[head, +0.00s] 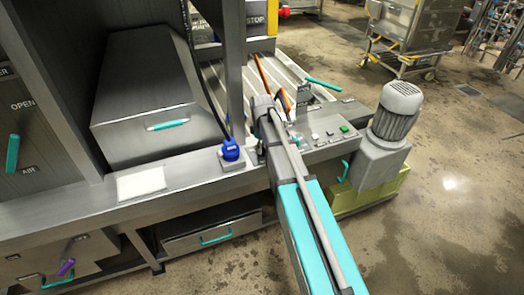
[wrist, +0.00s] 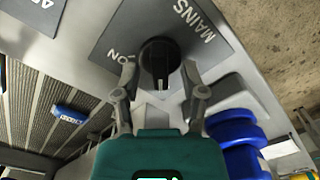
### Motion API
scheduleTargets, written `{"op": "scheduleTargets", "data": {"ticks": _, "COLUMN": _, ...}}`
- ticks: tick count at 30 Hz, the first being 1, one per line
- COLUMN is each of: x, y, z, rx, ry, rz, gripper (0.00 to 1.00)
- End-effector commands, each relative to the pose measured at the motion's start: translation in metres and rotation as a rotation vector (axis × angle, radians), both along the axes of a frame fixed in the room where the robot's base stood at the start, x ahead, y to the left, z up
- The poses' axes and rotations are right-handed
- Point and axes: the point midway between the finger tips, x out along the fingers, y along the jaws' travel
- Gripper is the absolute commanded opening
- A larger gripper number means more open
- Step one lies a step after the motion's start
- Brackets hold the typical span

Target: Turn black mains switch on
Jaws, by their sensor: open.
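The black mains switch (wrist: 159,56) is a round knob with a pale mark, on a grey plate (wrist: 115,35) lettered MAINS and ON in the wrist view. My gripper (wrist: 160,72) is open, with one fingertip on each side of the knob's lower part. I cannot tell whether the fingers touch it. In the head view my arm reaches to the small control panel, and I cannot make out the switch there.
A blue knob-like object (head: 231,150) stands left of my arm. Right of it are a panel with small buttons (head: 318,137) and a grey motor (head: 397,108). A steel box with a turquoise handle (head: 167,125) stands left. Open floor lies at right.

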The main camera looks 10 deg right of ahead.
Motion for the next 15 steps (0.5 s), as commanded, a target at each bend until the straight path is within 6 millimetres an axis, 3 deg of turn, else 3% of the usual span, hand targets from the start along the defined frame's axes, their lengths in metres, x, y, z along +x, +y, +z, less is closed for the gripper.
{"op": "scheduleTargets", "data": {"ticks": 14, "x": 0.0000, "y": 0.0000, "z": -0.0043, "rx": 0.000, "ry": 0.000, "rz": 0.000, "gripper": 0.54}}
{"op": "scheduleTargets", "data": {"ticks": 15, "x": 0.0000, "y": 0.0000, "z": -0.0043, "rx": 0.000, "ry": 0.000, "rz": 0.000, "gripper": 0.49}}
